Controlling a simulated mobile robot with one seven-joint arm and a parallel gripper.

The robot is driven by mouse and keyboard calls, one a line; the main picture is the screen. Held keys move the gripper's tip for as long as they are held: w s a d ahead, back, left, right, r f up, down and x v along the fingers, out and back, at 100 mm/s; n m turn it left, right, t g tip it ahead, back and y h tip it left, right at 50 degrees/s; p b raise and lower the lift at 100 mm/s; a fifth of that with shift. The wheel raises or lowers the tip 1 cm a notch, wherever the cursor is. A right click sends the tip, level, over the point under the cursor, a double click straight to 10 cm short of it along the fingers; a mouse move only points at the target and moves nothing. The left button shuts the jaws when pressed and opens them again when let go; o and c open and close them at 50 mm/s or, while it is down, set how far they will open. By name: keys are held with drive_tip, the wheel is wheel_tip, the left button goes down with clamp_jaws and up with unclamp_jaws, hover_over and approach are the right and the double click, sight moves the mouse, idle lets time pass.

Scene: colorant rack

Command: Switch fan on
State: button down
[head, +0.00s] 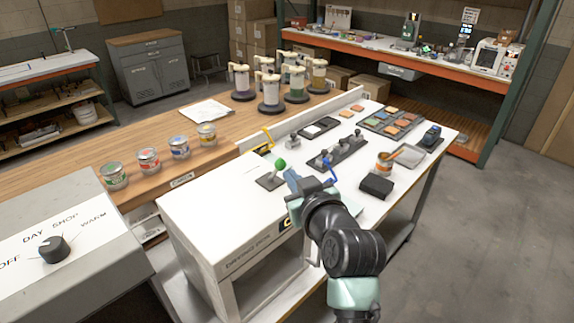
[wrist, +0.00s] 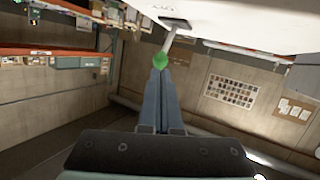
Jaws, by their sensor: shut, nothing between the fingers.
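A lever with a green ball knob (head: 280,164) stands on a small grey base (head: 270,182) on top of the white drying box (head: 205,215). In the wrist view the green knob (wrist: 160,61) sits right at the tips of my fingers, with its pale stem running up to a dark base plate (wrist: 175,23). My gripper (head: 290,175) is shut and empty, just right of the knob in the head view. It also shows in the wrist view (wrist: 159,75), fingers together. I cannot tell whether the fingertips touch the knob. No fan is clearly recognisable.
A bank of levers (head: 338,153), a small open can (head: 384,163) and a black block (head: 376,187) stand near my gripper. A control box with a dial (head: 53,249) is at the left front. Paint cans (head: 149,160) line the wooden counter. Floor at right is clear.

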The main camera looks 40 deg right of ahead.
sight(279, 161)
drive_tip(key=shift+p+x, duration=0.55)
drive_tip(key=shift+x, duration=1.3)
drive_tip(key=shift+r, duration=0.1)
drive_tip(key=shift+w+r+g+p, duration=0.15)
drive_tip(key=shift+w+g+p, duration=0.05)
drive_tip(key=shift+g+p, duration=0.25)
drive_tip(key=shift+w+r, duration=0.1)
drive_tip(key=shift+r, duration=0.05)
drive_tip(key=shift+w+r+n+p, duration=0.2)
drive_tip(key=shift+n+p, duration=0.1)
drive_tip(key=shift+p, duration=0.15)
drive_tip(key=w+r+g, duration=0.1)
drive_tip(key=w+g, duration=0.1)
drive_tip(key=w, duration=0.6)
drive_tip(key=shift+w+a+r, duration=0.3)
drive_tip(key=shift+a, duration=0.05)
